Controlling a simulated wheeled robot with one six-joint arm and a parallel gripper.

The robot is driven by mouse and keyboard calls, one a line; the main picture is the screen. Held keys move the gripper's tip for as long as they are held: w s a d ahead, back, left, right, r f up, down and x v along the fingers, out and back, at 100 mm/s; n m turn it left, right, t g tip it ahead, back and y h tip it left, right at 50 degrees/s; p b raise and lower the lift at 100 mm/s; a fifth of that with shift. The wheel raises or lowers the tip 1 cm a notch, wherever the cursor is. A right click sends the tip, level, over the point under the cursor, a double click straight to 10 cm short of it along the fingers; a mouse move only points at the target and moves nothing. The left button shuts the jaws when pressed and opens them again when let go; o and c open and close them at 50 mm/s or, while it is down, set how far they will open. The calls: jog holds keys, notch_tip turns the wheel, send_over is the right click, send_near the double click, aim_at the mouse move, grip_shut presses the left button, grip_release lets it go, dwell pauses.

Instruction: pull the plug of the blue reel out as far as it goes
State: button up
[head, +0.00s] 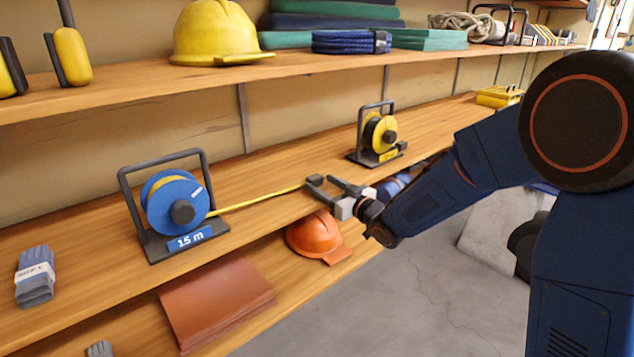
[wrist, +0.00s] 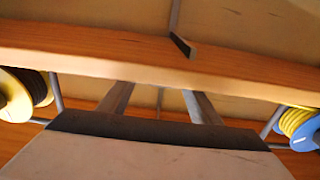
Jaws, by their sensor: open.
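The blue reel (head: 177,204), in a dark frame with a "15 m" label, stands on the middle shelf at left in the head view. A yellow cable (head: 258,200) runs out from it, straight, to the right and ends by my gripper (head: 323,181). The plug at its end cannot be told apart from the dark fingertips. My gripper is open above the shelf, and nothing shows between its fingers in the wrist view (wrist: 158,97). The blue reel also shows at the wrist view's right edge (wrist: 306,132).
A yellow reel (head: 374,131) in a dark frame stands farther back on the same shelf. An orange cap (head: 315,234) and a brown stack (head: 215,300) lie on the shelf below. Grey gloves (head: 35,277) lie left of the blue reel. A yellow helmet (head: 215,32) sits on the upper shelf.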

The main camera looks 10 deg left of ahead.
jog(key=v, duration=1.3)
jog(key=shift+d, duration=0.2)
jog(key=shift+s, duration=0.1)
